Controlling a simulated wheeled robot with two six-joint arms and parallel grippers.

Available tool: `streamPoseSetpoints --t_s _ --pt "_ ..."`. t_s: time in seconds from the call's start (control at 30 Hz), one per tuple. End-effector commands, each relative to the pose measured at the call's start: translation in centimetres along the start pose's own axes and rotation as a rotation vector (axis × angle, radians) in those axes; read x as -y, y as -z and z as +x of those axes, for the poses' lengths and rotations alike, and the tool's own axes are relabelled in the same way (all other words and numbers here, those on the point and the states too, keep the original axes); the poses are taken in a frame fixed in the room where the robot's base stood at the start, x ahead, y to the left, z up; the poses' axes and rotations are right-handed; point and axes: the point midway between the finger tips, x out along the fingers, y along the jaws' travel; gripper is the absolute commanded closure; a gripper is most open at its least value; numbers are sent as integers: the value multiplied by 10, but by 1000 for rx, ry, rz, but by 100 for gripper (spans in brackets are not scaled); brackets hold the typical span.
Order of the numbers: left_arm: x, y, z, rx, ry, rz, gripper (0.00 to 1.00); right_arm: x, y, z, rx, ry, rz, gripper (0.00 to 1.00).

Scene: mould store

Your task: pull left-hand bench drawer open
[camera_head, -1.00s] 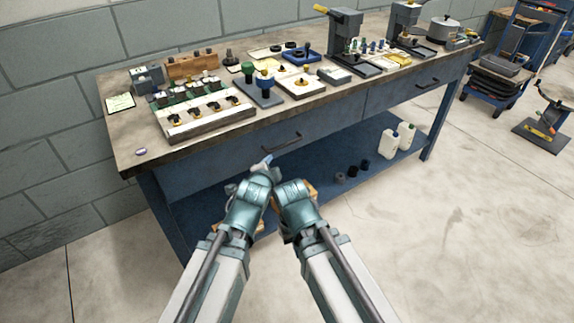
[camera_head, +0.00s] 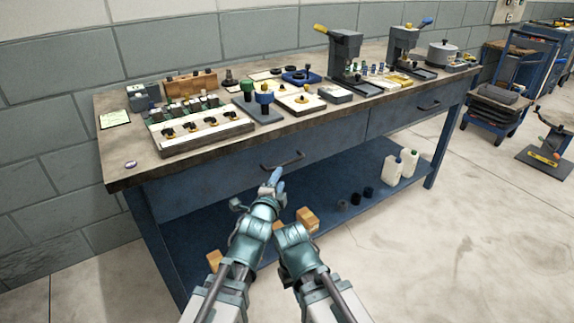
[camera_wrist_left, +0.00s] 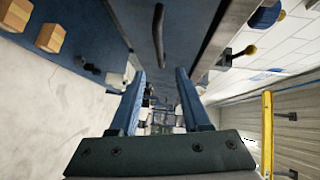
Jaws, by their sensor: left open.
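The left-hand drawer (camera_head: 215,179) is a dark blue front under the bench top and looks closed. Its dark bar handle (camera_head: 283,161) also shows at the top of the left wrist view (camera_wrist_left: 158,36). My left gripper (camera_head: 275,181) is just in front of and slightly below this handle in the head view. In the left wrist view its two blue fingers (camera_wrist_left: 160,92) are apart, with nothing held, and the handle lies beyond them, roughly in line with the gap. The end of my right arm is close beside the left wrist; its fingers are hidden.
The bench top (camera_head: 125,165) carries moulds, trays and presses. A right-hand drawer with its own handle (camera_head: 429,105) is closed. The lower shelf holds wooden blocks (camera_head: 307,218), dark cups and white bottles (camera_head: 392,170).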

Motion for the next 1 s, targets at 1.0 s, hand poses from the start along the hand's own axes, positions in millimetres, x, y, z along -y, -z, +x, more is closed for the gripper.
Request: streamPoseSetpoints --t_s 1.0 --pt "0 0 114 0 -1 -1 65 1 1 16 0 -3 -1 100"
